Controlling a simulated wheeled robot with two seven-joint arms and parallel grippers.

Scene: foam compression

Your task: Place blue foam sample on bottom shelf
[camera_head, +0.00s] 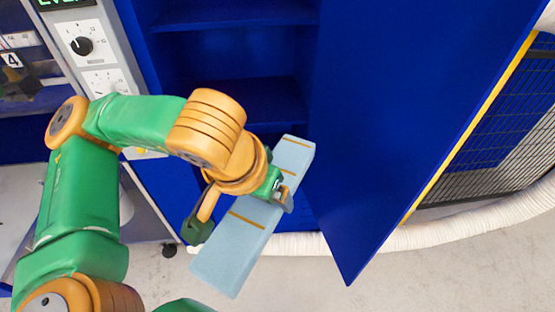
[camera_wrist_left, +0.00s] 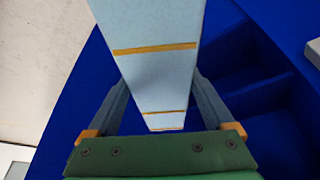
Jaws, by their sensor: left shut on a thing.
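The blue foam sample (camera_head: 240,240) is a long light-blue block with thin orange-brown stripes. My left gripper (camera_head: 243,208) is shut on it around its middle and holds it tilted in front of the open blue cabinet. In the left wrist view the foam sample (camera_wrist_left: 155,75) runs between the two fingers of my left gripper (camera_wrist_left: 155,115). The cabinet's shelves (camera_head: 265,100) are dark blue; one shelf also shows higher up. The bottom of the cabinet is partly hidden behind my left arm and the foam. My right gripper is not in view.
A control panel with a knob (camera_head: 82,46) is on the left. A white hose (camera_head: 440,236) lies along the floor, and a black mesh fence (camera_head: 510,120) stands at the right.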

